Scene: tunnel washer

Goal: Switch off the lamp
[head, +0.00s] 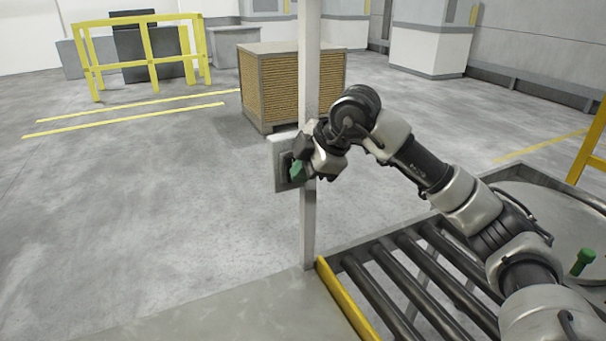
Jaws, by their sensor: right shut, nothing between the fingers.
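A grey switch box (281,172) is fixed to a pale upright post (308,225) near the middle of the head view. A small green part (297,170) shows at the front of the box, beside my fingers. My right gripper (303,168) is at the box, shut with nothing held. It hides part of the box, and I cannot tell whether it touches the green part. No lamp can be made out. My left gripper is not in view.
A roller conveyor (343,302) with a yellow edge lies below my right arm. A green-topped peg (583,261) stands at the right. A slatted crate (270,85) and yellow railing (148,58) stand behind. The floor on the left is clear.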

